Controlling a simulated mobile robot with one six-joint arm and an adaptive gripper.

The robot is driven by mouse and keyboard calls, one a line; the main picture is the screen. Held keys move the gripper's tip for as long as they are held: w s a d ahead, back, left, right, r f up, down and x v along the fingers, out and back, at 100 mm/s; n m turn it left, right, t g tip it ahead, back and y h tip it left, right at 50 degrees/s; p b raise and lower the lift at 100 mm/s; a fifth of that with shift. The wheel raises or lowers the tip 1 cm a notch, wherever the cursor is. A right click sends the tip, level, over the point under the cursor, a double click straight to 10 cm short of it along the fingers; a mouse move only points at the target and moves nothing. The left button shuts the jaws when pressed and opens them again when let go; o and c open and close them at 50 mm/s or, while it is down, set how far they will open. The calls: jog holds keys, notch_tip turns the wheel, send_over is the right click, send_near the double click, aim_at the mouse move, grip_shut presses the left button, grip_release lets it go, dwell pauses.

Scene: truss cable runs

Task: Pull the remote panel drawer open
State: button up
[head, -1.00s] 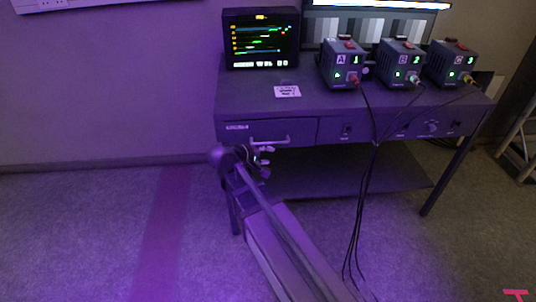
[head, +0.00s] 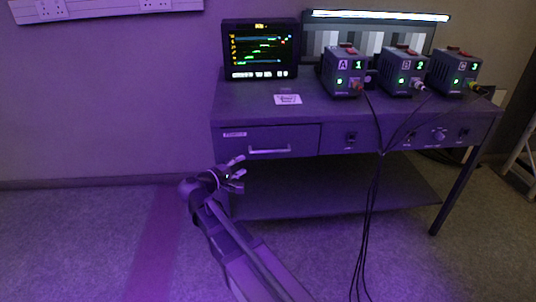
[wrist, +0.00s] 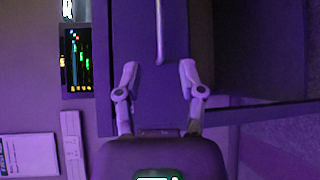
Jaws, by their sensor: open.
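The drawer (head: 300,140) is the left part of the dark desk's front and looks about flush with it. Its pale bar handle (head: 268,151) runs along the front. In the wrist view the handle (wrist: 159,30) is an upright bar at the top centre. My gripper (head: 241,173) is open and empty, to the lower left of the handle in the head view. In the wrist view my gripper (wrist: 158,72) has its fingers spread on either side of the handle's line, with the handle beyond the tips and not touched.
On the desk (head: 250,105) stand a monitor (head: 260,48) and several camera control boxes such as A (head: 343,72). Black cables (head: 372,200) hang in front of the desk, right of the drawer. A lower shelf (head: 320,190) is under it. Floor at left is clear.

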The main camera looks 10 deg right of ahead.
aim_at(267, 152)
jog(key=shift+w+d, duration=0.1)
jog(key=b+x, duration=0.2)
jog(key=x, duration=1.1)
jog(key=shift+w+d+f, duration=0.1)
jog(key=shift+w+d, duration=0.1)
jog(key=shift+d, duration=0.05)
grip_shut()
